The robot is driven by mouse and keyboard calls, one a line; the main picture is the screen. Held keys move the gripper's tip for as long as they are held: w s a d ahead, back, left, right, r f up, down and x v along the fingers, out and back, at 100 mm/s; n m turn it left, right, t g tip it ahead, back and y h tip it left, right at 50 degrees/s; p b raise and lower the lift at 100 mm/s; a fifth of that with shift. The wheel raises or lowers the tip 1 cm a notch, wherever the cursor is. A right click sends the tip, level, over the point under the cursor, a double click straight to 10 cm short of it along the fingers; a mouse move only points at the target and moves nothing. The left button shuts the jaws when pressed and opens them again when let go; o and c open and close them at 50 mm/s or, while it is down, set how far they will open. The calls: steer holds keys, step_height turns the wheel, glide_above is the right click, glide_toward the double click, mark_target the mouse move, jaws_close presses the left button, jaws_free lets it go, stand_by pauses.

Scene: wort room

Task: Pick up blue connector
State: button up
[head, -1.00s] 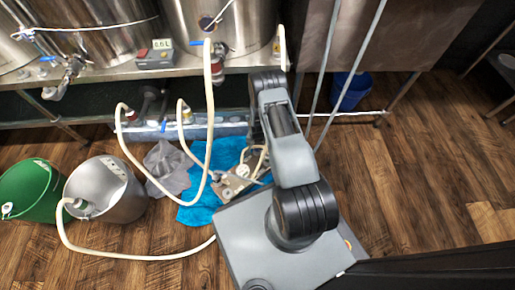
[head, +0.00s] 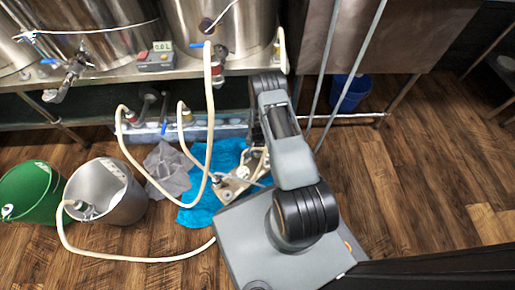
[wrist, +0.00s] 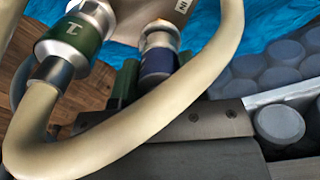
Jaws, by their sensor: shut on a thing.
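The blue connector (wrist: 158,62), a short cylinder with a blue band and a metal top, stands in the wrist view by a metal block. My gripper (wrist: 155,78) is shut on it, with a dark green finger on each side. A cream hose passes in front and hides part of the gripper. A larger connector (wrist: 70,45) with a green band and silver collar, marked 1, sits to the left on a hose. In the head view my arm hides the gripper, and I cannot make out the blue connector.
A pump plate (head: 236,184) with hoses lies on a blue cloth (head: 200,212). Cream hoses (head: 130,158) loop from the tanks to a grey bucket (head: 125,208). A green bucket (head: 35,190) stands at left, a blue bin (head: 350,92) under the bench. Floor at right is open.

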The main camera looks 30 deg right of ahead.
steer(key=r, duration=0.1)
steer(key=r+p, duration=0.2)
steer(key=r, duration=0.1)
steer(key=shift+s+a, duration=0.1)
steer(key=shift+a, duration=0.15)
steer(key=s+a+r+p, duration=0.6)
steer(key=a+r, duration=0.2)
steer(key=a, duration=0.4)
steer(key=shift+r, duration=0.35)
steer(key=shift+r+p, duration=1.75)
steer(key=shift+r, duration=0.55)
